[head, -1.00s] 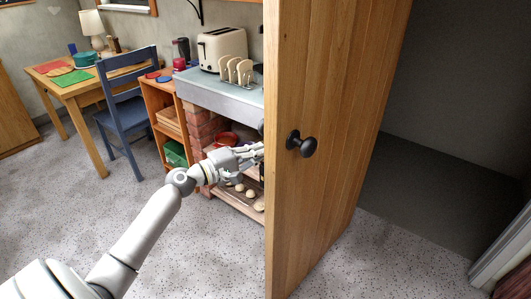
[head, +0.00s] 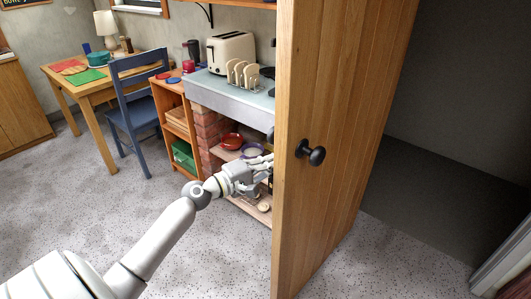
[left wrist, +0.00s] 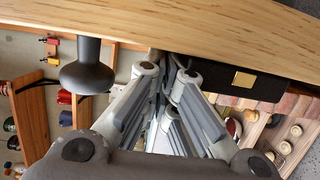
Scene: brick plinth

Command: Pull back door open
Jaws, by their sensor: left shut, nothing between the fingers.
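The wooden door (head: 345,130) stands open, its near edge facing me. A round black knob (head: 313,153) is on its right face. Another black knob (left wrist: 87,70) is on the other face and shows in the left wrist view. My left gripper (head: 268,165) is on the left side of the door, beside its edge, with the fingertips partly hidden by it. In the left wrist view the gripper (left wrist: 165,65) is shut and empty. Its tips are close to the wood, to the right of the knob; I cannot tell if they touch. My right gripper is not in view.
Left of the door are a counter with a toaster (head: 231,52), brick supports (head: 210,125) and an orange shelf (head: 172,125). A blue chair (head: 130,105) and table (head: 90,95) stand further left. A dark opening (head: 440,120) is right of the door. The speckled floor in front is clear.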

